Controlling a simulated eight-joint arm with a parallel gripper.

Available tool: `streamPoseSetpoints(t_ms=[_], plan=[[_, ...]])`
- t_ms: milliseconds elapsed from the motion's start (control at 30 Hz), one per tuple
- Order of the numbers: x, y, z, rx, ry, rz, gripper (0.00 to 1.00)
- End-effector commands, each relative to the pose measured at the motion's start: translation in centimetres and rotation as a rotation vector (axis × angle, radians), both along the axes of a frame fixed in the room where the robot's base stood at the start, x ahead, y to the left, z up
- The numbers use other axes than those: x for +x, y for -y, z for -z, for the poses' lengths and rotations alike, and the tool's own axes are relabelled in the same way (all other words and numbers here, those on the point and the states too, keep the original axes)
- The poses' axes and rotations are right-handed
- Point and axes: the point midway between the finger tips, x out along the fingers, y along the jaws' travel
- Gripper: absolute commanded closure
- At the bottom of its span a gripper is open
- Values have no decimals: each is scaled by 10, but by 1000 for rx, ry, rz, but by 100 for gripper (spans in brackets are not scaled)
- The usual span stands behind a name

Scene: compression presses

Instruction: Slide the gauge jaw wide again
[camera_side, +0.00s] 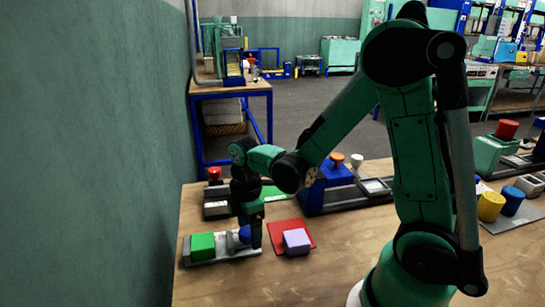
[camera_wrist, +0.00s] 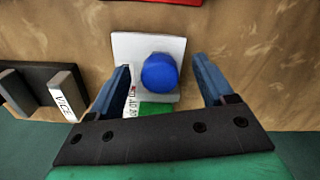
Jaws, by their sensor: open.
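The gauge (camera_side: 223,254) is a flat pale plate on the bench at the lower left; its end also shows in the wrist view (camera_wrist: 123,47). A green block (camera_side: 203,246) stands at its left end and shows partly in the wrist view (camera_wrist: 155,109). The blue round knob (camera_wrist: 159,72), apparently on the gauge jaw, is near the other end; it is partly hidden in the side view (camera_side: 244,234). My gripper (camera_wrist: 162,65) is open, pointing down, with one finger on each side of the knob and visible gaps. Whether the jaw touches the green block is hidden.
A red mat (camera_side: 279,228) with a lavender block (camera_side: 296,240) lies just right of the gauge. Behind stands a dark fixture with a red knob (camera_side: 215,173). A vice (camera_wrist: 65,92) is left in the wrist view. Bare wood lies in front.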

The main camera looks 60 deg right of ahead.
Motion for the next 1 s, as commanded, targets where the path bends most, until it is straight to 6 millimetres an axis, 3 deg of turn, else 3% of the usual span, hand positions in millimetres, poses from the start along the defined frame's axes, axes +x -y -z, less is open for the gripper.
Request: streamPoseSetpoints(t_ms=[500,1000], plan=[[0,0,-51,0,-1,0,25],[-2,-2,-60,-3,29,50,25]])
